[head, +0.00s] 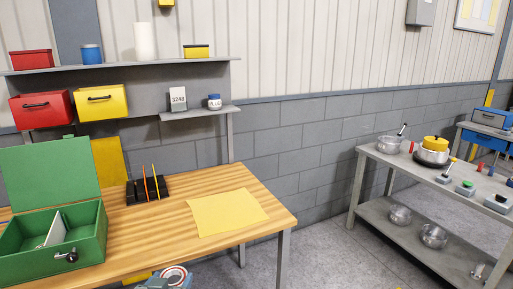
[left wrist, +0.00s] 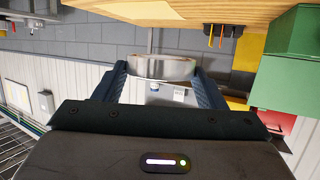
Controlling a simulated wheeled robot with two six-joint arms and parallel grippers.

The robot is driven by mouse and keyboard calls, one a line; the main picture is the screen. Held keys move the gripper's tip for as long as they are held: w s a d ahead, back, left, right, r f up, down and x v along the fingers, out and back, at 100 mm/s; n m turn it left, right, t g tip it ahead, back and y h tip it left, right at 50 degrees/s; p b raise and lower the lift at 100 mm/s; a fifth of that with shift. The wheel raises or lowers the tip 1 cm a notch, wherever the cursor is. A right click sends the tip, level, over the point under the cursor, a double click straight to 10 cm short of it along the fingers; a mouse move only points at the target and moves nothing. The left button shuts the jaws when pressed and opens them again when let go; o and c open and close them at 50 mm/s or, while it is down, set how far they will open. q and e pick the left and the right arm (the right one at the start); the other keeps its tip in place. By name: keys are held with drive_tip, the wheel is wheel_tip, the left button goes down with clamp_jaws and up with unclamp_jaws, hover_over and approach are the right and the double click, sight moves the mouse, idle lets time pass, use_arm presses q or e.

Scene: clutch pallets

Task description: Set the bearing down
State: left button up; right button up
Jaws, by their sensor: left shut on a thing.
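The bearing (head: 174,272) is a pale ring with a reddish inner part, low in the head view in front of the table's front edge. In the left wrist view the bearing (left wrist: 160,67) is a wide grey-white ring between the two fingers. My left gripper (head: 163,282) is shut on it; in the wrist view the gripper (left wrist: 161,76) has a finger at each side of the ring. The wooden table (head: 150,225) carries a flat yellow sheet (head: 226,212) at its right end, with nothing on it. My right gripper is not in view.
An open green box (head: 88,237) stands at the table's left. The wood between box and sheet is clear. A shelf (head: 130,66) hangs above. A grey bench (head: 375,152) with pots stands at right.

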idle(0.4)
use_arm(q)
drive_tip(key=w+a+f+n+g+y, duration=0.2)
drive_tip(key=w+a+f+n+y, duration=0.2)
drive_tip(key=a, duration=0.4)
drive_tip(key=w+a+f+n+g+y, duration=0.2)
drive_tip(key=w+a+f+n+y, duration=0.3)
drive_tip(key=a, duration=0.4)
drive_tip(key=shift+w+a+f+n+g+y, duration=0.3)
drive_tip(key=shift+w+f+y, duration=0.25)
drive_tip(key=shift+y, duration=0.15)
drive_tip(key=shift+d, duration=0.1)
drive_tip(key=shift+r, duration=0.1)
